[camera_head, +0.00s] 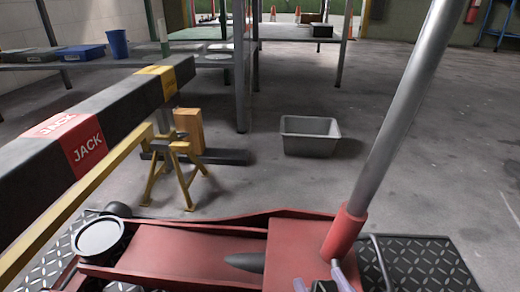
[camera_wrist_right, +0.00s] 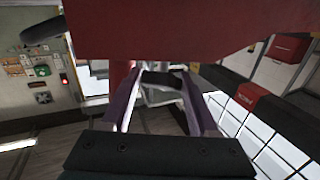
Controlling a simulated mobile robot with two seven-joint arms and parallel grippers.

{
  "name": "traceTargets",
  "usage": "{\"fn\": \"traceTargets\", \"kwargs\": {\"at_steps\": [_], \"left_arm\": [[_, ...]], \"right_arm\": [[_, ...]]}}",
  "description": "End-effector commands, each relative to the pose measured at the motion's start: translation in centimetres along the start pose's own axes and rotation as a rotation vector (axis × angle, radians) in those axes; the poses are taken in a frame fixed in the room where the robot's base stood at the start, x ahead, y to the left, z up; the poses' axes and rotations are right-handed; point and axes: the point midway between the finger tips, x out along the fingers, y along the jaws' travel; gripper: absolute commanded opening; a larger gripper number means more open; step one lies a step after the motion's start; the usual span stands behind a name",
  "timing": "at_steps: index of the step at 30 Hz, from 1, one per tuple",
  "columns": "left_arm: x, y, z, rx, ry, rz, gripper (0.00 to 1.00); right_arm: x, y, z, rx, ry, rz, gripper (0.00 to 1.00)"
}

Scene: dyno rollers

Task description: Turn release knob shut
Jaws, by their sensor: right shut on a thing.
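The red floor jack (camera_head: 170,250) fills the bottom of the head view, with a round saddle (camera_head: 100,237) at left and a grey handle (camera_head: 400,110) rising from a red socket (camera_head: 343,235) at right. My right gripper (camera_head: 322,279) is at the bottom edge, just below that socket. In the right wrist view my right gripper (camera_wrist_right: 160,76) has its two purple fingers on either side of a dark piece, seemingly the release knob (camera_wrist_right: 162,80), under the red jack body (camera_wrist_right: 170,30). The knob's turn position cannot be told. My left gripper is not in view.
A dark beam marked JACK (camera_head: 120,110) crosses the left side above a yellow stand (camera_head: 178,165). A grey bin (camera_head: 310,137) stands on the floor behind the jack. A bench with a blue cup (camera_head: 118,44) is at the back left. The floor at right is clear.

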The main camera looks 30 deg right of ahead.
Motion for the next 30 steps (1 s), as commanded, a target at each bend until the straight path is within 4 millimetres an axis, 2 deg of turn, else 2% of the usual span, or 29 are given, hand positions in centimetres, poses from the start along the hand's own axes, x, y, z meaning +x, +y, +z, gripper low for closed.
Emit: {"fn": "traceTargets", "kwargs": {"at_steps": [8,9,16,25,30], "left_arm": [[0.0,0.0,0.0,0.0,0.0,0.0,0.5],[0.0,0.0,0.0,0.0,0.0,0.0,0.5],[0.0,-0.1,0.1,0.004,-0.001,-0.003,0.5],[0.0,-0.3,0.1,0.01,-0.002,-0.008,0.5],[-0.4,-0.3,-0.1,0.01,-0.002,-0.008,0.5]], "right_arm": [[-0.1,0.1,0.1,0.032,-0.008,0.043,0.05],[-0.1,0.1,0.1,0.031,-0.008,0.043,0.62],[-0.1,0.1,0.1,0.031,-0.007,0.043,0.88],[-0.3,0.1,0.1,0.031,-0.008,0.043,0.9],[-2.6,-0.1,0.0,0.032,-0.012,0.043,0.9]]}}
